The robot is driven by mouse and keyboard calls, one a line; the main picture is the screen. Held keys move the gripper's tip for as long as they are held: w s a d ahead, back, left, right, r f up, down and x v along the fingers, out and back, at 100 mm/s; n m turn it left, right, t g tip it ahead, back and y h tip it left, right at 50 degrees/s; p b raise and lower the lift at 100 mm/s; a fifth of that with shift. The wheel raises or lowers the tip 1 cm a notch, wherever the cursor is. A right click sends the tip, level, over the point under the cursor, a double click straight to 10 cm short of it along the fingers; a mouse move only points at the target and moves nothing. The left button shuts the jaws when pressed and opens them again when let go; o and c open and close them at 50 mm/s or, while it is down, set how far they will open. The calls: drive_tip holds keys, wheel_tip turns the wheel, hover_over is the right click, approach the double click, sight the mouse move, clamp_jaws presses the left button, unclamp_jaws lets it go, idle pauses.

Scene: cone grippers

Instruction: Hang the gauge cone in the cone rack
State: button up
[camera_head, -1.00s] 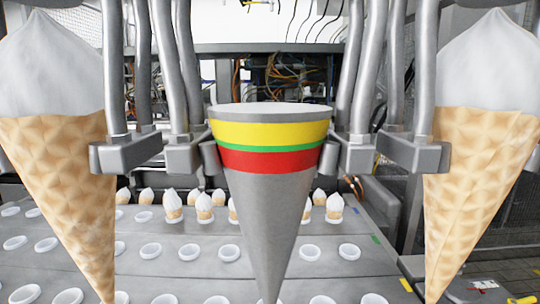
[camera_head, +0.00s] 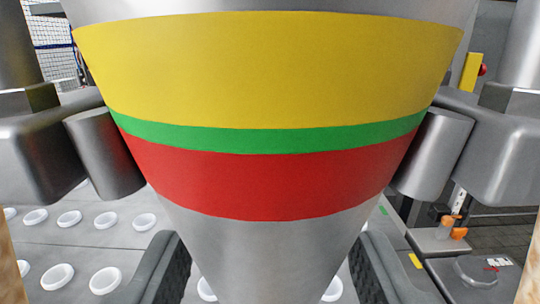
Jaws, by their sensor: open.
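The gauge cone (camera_head: 268,185) is grey metal with yellow, green and red bands. It fills the middle of the view, upright with its point down; its tip and top rim are out of frame. It sits between the two round metal pads of the cone rack (camera_head: 105,152), one on each side at the height of the bands. The pads seem to touch it. My gripper (camera_head: 272,255) is open. Its dark, ribbed jaws show at the bottom, one on each side of the cone's lower part, apart from it as far as I can tell.
Large grey rack blocks (camera_head: 490,150) stand close on both sides. Slivers of waffle cones show at the left and right edges. An orange-capped fitting (camera_head: 458,233) is at the lower right.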

drive_tip(key=c, duration=1)
drive_tip(key=shift+r, duration=0.45)
drive_tip(key=s, duration=0.8)
drive_tip(key=shift+s, duration=0.25)
idle(1.0)
idle(0.3)
